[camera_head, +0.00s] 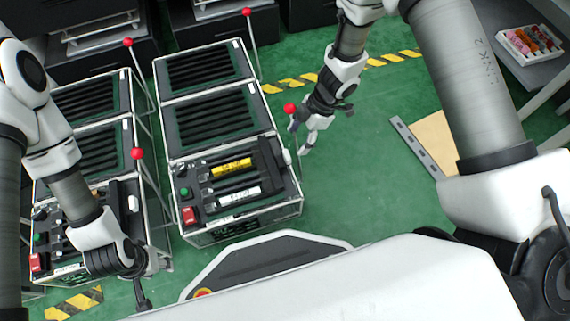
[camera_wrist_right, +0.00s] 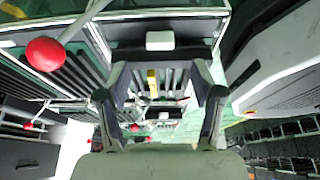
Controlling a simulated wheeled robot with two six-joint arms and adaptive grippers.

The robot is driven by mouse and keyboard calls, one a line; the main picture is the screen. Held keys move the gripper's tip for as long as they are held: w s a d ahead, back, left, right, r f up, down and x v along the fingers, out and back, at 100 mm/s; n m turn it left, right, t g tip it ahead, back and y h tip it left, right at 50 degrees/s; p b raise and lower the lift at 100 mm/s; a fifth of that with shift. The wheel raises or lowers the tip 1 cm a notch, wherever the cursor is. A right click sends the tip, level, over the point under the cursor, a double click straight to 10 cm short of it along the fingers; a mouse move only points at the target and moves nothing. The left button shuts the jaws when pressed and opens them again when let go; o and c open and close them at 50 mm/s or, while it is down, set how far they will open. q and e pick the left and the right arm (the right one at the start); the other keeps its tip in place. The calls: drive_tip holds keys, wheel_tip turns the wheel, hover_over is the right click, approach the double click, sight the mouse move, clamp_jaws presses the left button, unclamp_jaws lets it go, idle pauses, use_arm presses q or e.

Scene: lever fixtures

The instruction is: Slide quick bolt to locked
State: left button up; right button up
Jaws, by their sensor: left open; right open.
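The nearer box fixture has a black block (camera_head: 268,162) with a white knob (camera_head: 287,157) at its right edge; this looks like the quick bolt. Whether it is locked is too small to tell. In the right wrist view, the white knob (camera_wrist_right: 160,41) sits on a black part beyond the fingertips. My right gripper (camera_head: 299,138) is open and empty, just beyond the box's right edge near the knob, apart from it. Its two fingers (camera_wrist_right: 160,82) are spread in the wrist view. My left gripper (camera_head: 153,284) is open, low at the left near the front of the neighbouring box.
A red-ball lever (camera_head: 290,109) stands beside my right gripper, and its ball shows large in the wrist view (camera_wrist_right: 45,54). The box front carries a red switch (camera_head: 189,215) and a green button (camera_head: 184,192). Another box (camera_head: 97,150) stands at left. Green floor (camera_head: 345,190) is free at right.

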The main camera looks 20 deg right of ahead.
sight(288, 154)
drive_tip(key=b+x, duration=0.5)
drive_tip(key=x, duration=0.2)
drive_tip(key=shift+a+f, duration=0.2)
drive_tip(key=shift+f, duration=0.15)
drive_tip(key=shift+r, duration=0.1)
